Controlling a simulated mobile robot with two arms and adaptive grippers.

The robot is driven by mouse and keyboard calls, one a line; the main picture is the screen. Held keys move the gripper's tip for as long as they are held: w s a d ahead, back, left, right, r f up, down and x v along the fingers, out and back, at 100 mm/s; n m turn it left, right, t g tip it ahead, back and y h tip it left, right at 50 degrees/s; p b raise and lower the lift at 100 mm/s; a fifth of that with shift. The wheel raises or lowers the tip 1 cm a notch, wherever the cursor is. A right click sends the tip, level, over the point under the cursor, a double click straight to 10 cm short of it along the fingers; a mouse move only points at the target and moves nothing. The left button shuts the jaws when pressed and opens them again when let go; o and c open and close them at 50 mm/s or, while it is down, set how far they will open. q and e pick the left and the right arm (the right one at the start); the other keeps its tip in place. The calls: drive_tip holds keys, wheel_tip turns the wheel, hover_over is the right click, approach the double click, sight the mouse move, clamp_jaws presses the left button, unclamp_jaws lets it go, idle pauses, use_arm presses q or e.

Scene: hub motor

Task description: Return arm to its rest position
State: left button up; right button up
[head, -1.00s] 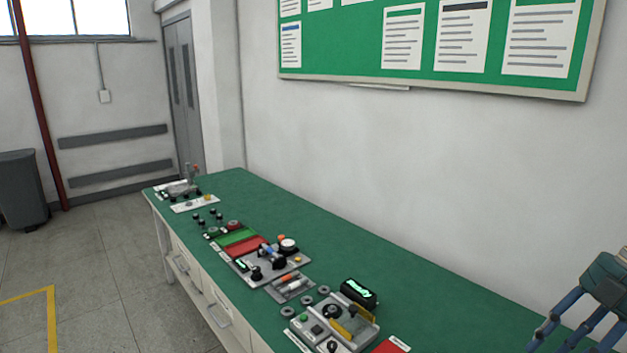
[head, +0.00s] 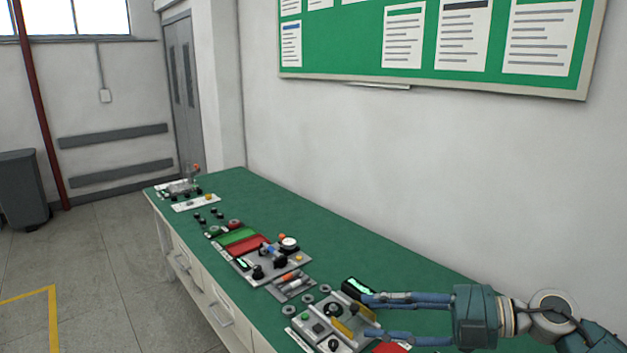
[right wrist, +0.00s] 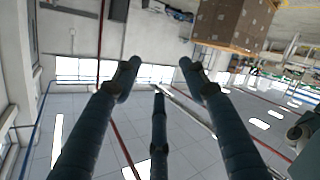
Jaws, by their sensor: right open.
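My right gripper (head: 368,316) comes in from the right in the head view, above the near end of the green workbench (head: 350,250). Its blue fingers are spread apart and point left, overlapping the grey test device with yellow bars (head: 325,326) in the picture. I cannot tell whether they touch it. In the right wrist view the open fingers (right wrist: 157,75) hold nothing and face out into the room. My left gripper is not in view.
Grey stations with knobs (head: 268,262), a red and green mat (head: 240,240) and several small rings line the bench. A wall with a green notice board (head: 340,45) stands behind it. A bin (head: 22,190) stands far left.

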drive_tip(key=w+a+r+m+t, duration=0.25)
drive_tip(key=r+m+t, duration=0.25)
drive_tip(key=m+t, duration=0.45)
drive_tip(key=s+d+f+m+h, duration=0.3)
drive_tip(key=d+f+m+h, duration=0.4)
drive_tip(key=f, duration=0.3)
drive_tip(key=s+d+f+m+h, duration=0.2)
drive_tip(key=d+f+m+h, duration=0.3)
drive_tip(key=f+h, duration=0.4)
drive_tip(key=s+a+f+n+g+y, duration=0.1)
drive_tip(key=s+f+g, duration=0.6)
drive_tip(key=s, duration=0.6)
drive_tip(key=s+f+g, duration=0.4)
drive_tip(key=s+f, duration=0.5)
drive_tip(key=s, duration=0.4)
wheel_tip(320, 180, down, 31)
drive_tip(key=s+g+b, duration=0.1)
drive_tip(key=b, duration=0.5)
drive_tip(key=s+d+f+b, duration=0.1)
drive_tip(key=s+f+b, duration=0.1)
drive_tip(key=s+f, duration=0.6)
drive_tip(key=s+d+f+g+b, duration=0.1)
drive_tip(key=s+f+b, duration=0.1)
drive_tip(key=s+f, duration=0.7)
wheel_tip(320, 180, down, 5)
drive_tip(key=shift+s+d+r, duration=0.1)
drive_tip(key=shift+s+d, duration=0.2)
drive_tip(key=shift+d, duration=0.1)
